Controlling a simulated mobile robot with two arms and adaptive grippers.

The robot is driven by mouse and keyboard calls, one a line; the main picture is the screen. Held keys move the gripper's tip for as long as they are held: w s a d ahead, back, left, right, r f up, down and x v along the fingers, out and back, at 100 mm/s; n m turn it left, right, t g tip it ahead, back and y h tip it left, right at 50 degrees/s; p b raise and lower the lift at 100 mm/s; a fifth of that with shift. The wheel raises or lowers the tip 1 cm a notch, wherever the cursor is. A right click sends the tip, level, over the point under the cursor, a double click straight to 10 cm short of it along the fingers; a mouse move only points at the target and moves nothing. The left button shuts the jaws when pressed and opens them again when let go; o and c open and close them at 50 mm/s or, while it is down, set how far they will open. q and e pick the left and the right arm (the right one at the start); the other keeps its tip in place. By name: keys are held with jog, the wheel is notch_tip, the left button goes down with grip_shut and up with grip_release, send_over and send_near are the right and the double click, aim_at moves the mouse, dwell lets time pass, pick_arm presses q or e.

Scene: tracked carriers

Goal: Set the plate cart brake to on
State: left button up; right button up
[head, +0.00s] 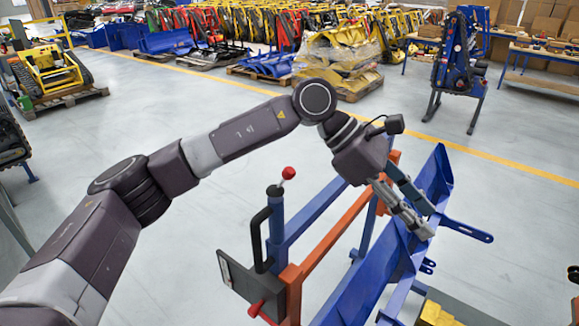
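The plate cart is a blue and orange frame (340,232) carrying long blue plates (433,180), in the lower middle of the head view. At its near left end are a black handle (256,238), a blue post with a red ball-topped lever (288,173), and a red knob (256,308) low by a dark panel. I cannot tell which of these is the brake, or its setting. My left gripper (427,222) is over the blue plates, with its fingers apart. Whether it touches them is unclear. My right gripper is out of view.
A yellow part (436,314) sits at the cart's lower right. A blue stand with a dark machine (455,70) is at the back right. A yellow tracked carrier (52,72) is at the far left. Grey floor is open left of the cart and behind it.

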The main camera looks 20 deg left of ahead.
pick_arm(q)
jog(key=w+a+r+t+y, duration=0.1)
jog(key=w+a+y, duration=0.15)
jog(key=a, duration=0.35)
jog(key=w+a+r+t+y, duration=0.1)
jog(key=w+a+y, duration=0.15)
jog(key=a, duration=0.35)
notch_tip(320, 180, up, 5)
jog(key=y, duration=0.5)
send_over(288, 168)
jog(key=s, duration=0.1)
jog(key=shift+a+r+t, duration=0.15)
jog(key=shift+r+t, duration=0.05)
jog(key=shift+t, duration=0.2)
jog(key=f+p, duration=0.1)
jog(key=f, duration=0.3)
jog(key=w+f+p, duration=0.1)
jog(key=f, duration=0.1)
jog(key=shift+f+p, duration=0.25)
jog(key=shift+p, duration=0.05)
jog(key=shift+f, duration=0.55)
jog(key=shift+c, duration=0.2)
grip_shut()
